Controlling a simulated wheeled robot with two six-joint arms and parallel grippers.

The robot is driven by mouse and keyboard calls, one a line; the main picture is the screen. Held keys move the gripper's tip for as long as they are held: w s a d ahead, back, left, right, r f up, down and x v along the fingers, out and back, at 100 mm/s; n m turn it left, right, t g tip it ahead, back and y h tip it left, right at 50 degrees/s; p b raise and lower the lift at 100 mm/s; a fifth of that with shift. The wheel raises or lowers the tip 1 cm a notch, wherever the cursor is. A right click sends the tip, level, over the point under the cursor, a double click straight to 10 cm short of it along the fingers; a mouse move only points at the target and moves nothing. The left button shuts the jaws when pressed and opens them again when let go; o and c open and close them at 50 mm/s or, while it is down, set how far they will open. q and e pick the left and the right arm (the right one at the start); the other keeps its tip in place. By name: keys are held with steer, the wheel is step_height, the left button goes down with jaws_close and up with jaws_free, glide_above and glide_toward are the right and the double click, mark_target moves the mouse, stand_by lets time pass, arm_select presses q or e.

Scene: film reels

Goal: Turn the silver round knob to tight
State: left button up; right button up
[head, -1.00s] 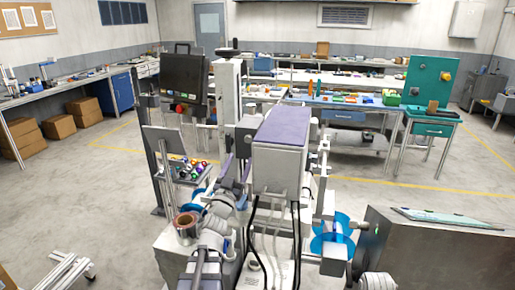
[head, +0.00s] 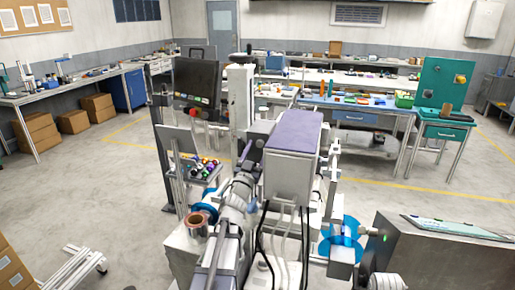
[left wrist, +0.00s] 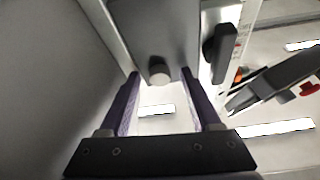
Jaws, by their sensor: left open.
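My left gripper (left wrist: 160,80) is open. Its two purple-lined fingers point at the housing, one on each side of the knob in the picture, with gaps on both sides. I cannot tell how far the fingertips are from the knob in depth. In the head view my left gripper (head: 246,152) is beside the purple-topped machine box (head: 292,150), and the knob cannot be made out there. My right gripper is not in view.
A black handle (left wrist: 221,54) sits to the right of the knob. A copper-coloured roll (head: 198,222) is near my left arm. Open floor (head: 80,190) lies left.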

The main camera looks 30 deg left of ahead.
arm_select(q)
steer(key=shift+c, duration=0.2)
jaws_close()
steer(key=shift+m, duration=0.3)
